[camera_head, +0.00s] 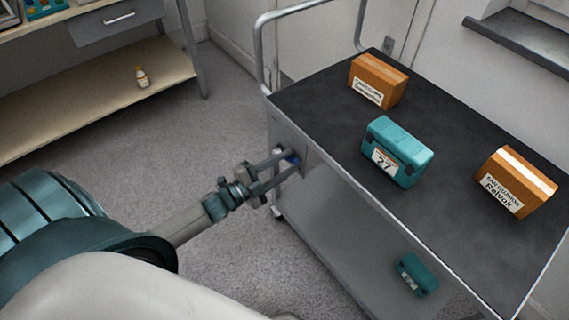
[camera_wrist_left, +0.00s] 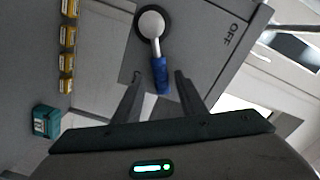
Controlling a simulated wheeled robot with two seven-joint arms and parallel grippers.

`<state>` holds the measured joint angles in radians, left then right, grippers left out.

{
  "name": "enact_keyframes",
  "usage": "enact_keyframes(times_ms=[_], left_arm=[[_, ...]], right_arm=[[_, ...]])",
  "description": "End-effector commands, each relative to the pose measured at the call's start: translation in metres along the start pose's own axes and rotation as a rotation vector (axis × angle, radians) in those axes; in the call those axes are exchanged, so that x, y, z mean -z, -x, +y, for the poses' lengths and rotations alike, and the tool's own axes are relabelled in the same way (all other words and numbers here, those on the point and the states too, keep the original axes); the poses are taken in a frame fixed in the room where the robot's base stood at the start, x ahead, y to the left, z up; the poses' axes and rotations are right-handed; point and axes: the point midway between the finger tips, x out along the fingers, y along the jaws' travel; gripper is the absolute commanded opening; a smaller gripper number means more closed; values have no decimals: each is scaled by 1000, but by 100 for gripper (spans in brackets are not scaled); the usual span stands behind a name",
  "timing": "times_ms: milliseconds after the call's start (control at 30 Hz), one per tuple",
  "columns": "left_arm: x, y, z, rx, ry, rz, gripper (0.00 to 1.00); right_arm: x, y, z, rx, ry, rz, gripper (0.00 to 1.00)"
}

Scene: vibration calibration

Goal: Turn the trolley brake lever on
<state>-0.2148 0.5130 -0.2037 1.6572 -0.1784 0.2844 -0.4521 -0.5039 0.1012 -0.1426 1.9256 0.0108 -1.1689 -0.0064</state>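The brake lever (camera_wrist_left: 160,73) has a round white hub, a short metal shaft and a blue grip. It sits on a grey plate (camera_wrist_left: 205,60) on the end of the trolley (camera_head: 420,110); "OFF" is printed to the right of the lever. My left gripper (camera_head: 285,162) is open at the trolley's end. In the left wrist view its fingers (camera_wrist_left: 159,88) stand either side of the blue grip, with a visible gap on both sides. My right gripper is not in view.
The trolley's top holds two orange-brown boxes (camera_head: 378,80) (camera_head: 515,182) and a teal case (camera_head: 397,151). A smaller teal case (camera_head: 416,274) lies on the lower shelf. A wooden shelf unit (camera_head: 90,95) with a bottle (camera_head: 141,77) stands at left. Open floor lies between.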

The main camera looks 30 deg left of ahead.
Motion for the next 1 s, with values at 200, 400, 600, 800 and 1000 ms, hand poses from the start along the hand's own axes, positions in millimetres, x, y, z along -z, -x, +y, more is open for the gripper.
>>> enact_keyframes(times_ms=[200,400,600,800,1000], left_arm=[[0,0,0,1,1,1,38],[0,10,0,0,2,0,38],[0,34,1,-1,2,-1,38],[-1,68,1,-2,2,-2,38],[-1,106,1,-2,3,-1,38]], right_arm=[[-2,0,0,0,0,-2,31],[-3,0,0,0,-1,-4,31],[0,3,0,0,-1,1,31],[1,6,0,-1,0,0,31],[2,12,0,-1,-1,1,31]])
